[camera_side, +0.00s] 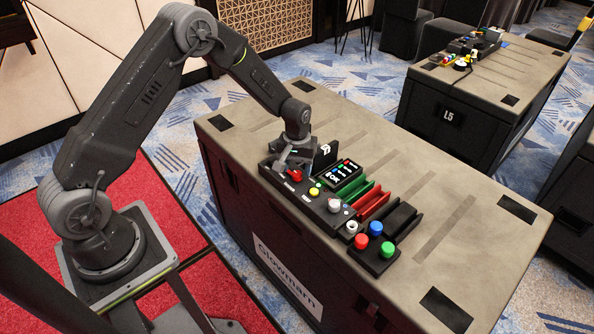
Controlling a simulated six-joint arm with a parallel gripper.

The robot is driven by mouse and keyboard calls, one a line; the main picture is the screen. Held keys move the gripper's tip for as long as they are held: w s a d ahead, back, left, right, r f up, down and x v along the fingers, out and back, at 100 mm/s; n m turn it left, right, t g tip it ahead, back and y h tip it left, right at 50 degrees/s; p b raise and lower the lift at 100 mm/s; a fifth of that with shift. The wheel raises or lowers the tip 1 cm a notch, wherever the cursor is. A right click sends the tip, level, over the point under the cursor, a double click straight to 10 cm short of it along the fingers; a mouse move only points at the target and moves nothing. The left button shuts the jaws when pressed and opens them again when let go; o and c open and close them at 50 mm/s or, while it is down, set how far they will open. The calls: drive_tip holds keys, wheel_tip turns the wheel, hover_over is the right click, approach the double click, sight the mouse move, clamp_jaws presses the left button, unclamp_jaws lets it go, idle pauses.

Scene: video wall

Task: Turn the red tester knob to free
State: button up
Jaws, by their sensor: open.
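The red tester knob (295,176) sits near the left end of a black control panel (316,199) on top of a dark case. My gripper (287,163) points down just above and behind the red knob, at the panel's left end. It is open, and its fingers are small in this view. I cannot tell whether a finger touches the knob. The labels by the knob are too small to read, so its setting is unclear.
Green slots (353,187), red slots (372,203) and black slots stand behind. A button box (374,262) is at the right. The case top (450,235) is clear further right.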

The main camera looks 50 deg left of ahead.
sight(297, 173)
wheel_tip(297, 173, up, 12)
idle(0.3)
drive_tip(key=shift+f, duration=0.1)
drive_tip(key=s+d+r+m+t, duration=0.35)
drive_tip(key=s+r, duration=0.75)
drive_tip(key=r, duration=0.4)
drive_tip(key=s+d+r+m+t, duration=0.1)
drive_tip(key=s, duration=0.7)
drive_tip(key=s+d+r+m+t, duration=0.1)
drive_tip(key=s+d+r+m, duration=0.1)
drive_tip(key=s, duration=0.6)
drive_tip(key=shift+s+d+r, duration=0.15)
drive_tip(key=shift+d+r, duration=0.05)
